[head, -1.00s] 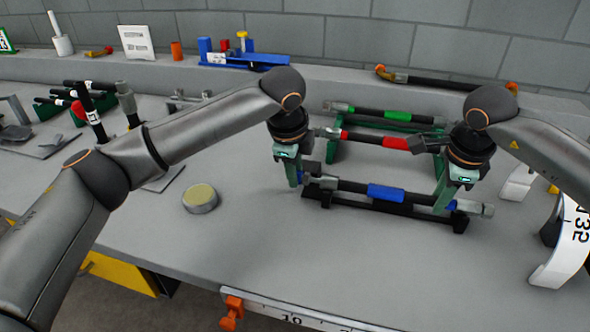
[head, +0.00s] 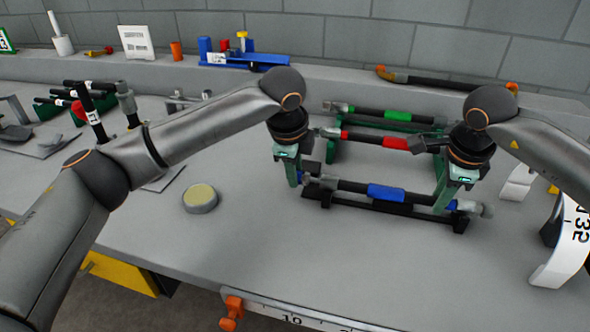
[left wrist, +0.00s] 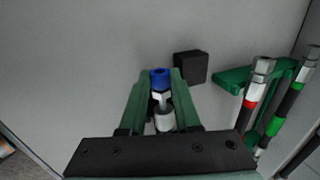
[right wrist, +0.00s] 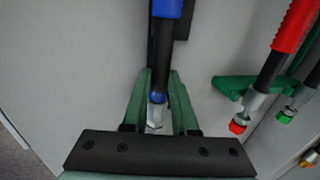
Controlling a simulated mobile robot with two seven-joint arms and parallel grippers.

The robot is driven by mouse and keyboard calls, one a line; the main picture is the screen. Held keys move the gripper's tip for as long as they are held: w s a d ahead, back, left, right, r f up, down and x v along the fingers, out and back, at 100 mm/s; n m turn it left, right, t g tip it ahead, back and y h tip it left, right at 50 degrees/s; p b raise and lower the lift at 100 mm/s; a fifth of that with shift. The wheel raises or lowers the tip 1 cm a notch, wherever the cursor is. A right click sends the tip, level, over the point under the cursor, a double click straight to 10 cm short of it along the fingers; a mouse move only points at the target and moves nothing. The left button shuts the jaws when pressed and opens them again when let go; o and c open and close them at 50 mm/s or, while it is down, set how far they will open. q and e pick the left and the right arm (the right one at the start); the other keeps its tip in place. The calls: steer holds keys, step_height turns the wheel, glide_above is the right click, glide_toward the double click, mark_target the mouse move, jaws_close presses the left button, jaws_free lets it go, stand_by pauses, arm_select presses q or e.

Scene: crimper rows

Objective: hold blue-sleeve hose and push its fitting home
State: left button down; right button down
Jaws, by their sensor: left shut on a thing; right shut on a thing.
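The blue-sleeve hose (head: 386,192) lies level along the front of a rack, black with a blue sleeve mid-length. My left gripper (head: 297,180) is shut at its left end, on a fitting with a blue end, silver hex and pale cylinder, clear in the left wrist view (left wrist: 161,96). My right gripper (head: 445,200) is shut around the hose's right end. The right wrist view shows the black hose, a blue ring (right wrist: 157,97) and a silver hex piece (right wrist: 154,121) between the fingers. How deep either end is seated cannot be told.
Behind are a red-sleeve hose (head: 395,143) and a green-sleeve hose (head: 397,115) on green supports. A round tin (head: 200,198) stands left of the rack. A white curved gauge (head: 565,245) stands at right. The table in front is clear.

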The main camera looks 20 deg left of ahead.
mark_target(309, 175)
arm_select(q)
steer(key=shift+d+r, duration=0.1)
steer(key=shift+d, duration=1.45)
steer(key=c, duration=0.6)
jaws_free()
steer(key=shift+a, duration=0.1)
steer(key=v, duration=1.2)
arm_select(e)
steer(key=c, duration=0.6)
jaws_free()
steer(key=shift+r, duration=0.15)
